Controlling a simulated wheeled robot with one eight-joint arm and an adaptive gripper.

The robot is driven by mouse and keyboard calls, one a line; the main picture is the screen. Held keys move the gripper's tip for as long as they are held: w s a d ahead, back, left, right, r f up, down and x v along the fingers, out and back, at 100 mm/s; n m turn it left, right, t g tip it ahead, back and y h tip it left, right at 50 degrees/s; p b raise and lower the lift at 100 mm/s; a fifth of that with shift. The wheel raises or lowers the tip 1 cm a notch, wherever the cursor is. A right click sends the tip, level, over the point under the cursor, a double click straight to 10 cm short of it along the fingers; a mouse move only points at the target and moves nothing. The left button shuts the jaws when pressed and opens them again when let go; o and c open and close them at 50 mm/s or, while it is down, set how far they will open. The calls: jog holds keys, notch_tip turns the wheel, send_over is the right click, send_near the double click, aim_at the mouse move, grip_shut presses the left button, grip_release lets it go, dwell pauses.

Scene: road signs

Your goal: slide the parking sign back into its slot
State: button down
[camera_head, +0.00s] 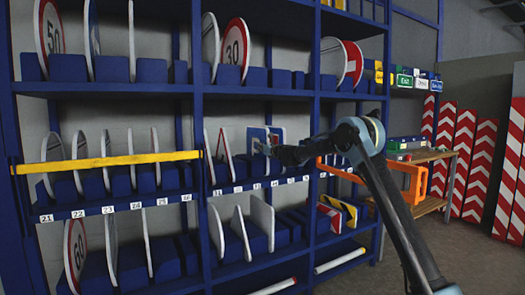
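A blue-and-white sign (256,136), apparently the parking sign, stands upright on the middle shelf of the blue rack. Its face is small and partly covered, so its symbol is unclear. My gripper (264,149) reaches in from the right and its tip overlaps the sign's lower part. I cannot tell whether the fingers touch or hold it. A second blue-and-white sign (278,132) stands just right of it, partly hidden behind my gripper. Number labels run along the shelf edge (248,187) below; the slot under the sign is hidden.
A yellow bar (110,162) crosses the left bay, and an orange frame (412,182) juts out at right. A wooden table (430,156) and red-white striped boards (465,140) stand right. Floor at lower right is clear.

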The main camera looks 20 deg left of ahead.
jog(key=c, duration=1.7)
grip_release()
jog(key=shift+f, duration=0.1)
jog(key=v, duration=1.2)
